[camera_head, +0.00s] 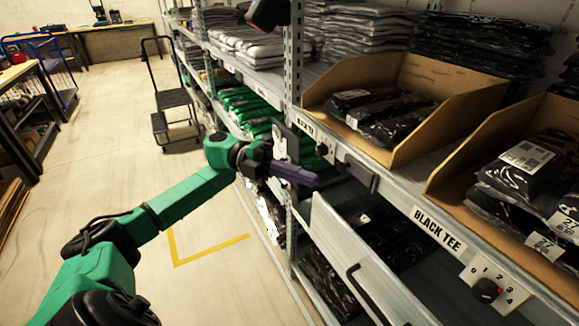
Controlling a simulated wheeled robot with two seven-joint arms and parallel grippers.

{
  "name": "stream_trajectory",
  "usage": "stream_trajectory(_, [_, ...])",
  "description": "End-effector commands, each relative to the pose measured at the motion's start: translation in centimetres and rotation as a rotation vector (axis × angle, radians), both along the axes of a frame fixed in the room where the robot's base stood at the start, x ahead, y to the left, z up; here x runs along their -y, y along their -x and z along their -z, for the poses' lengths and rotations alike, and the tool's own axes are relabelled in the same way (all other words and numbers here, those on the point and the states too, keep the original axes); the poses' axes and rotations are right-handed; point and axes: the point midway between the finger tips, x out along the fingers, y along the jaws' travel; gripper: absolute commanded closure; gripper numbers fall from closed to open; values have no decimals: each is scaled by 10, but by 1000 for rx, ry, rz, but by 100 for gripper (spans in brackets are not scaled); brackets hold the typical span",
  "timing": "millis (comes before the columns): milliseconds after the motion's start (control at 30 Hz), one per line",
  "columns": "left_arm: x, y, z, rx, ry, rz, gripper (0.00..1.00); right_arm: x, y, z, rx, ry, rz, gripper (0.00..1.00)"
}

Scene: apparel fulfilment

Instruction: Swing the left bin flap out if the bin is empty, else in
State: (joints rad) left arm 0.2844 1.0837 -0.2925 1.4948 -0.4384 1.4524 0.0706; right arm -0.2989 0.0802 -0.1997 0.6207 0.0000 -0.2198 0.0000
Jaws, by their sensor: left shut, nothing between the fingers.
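The left cardboard bin (430,82) stands on the shelf and is not empty: several black bagged garments (378,112) lie in it. A narrow dark panel (360,173), which looks like the flap, stands at the shelf edge below this bin's front. My left gripper (313,180) has dark purple fingers, shut and empty. It is just left of the dark panel, in front of the shelf edge; whether they touch I cannot tell. My right gripper is not in view.
A second cardboard bin (452,187) with black bags stands at right. The shelf edge carries a BLACK TEE label (438,228) and a numbered dial (487,288). A grey drawer front (350,250) with a black handle sits below. A step stool (172,100) stands on the open floor.

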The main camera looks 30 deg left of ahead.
Motion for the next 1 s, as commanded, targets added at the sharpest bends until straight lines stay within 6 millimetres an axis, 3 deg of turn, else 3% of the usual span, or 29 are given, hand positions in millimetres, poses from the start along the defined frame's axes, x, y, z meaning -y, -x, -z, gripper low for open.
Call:
stream_trajectory(167, [-23, -23, 1, 8, 4, -8, 100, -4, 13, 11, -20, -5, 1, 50])
stream_trajectory(500, [-62, -60, 3, 5, 2, -4, 100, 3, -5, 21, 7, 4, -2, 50])
stream_trajectory(1000, [-70, -65, 2, 2, 1, -2, 100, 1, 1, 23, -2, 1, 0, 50])
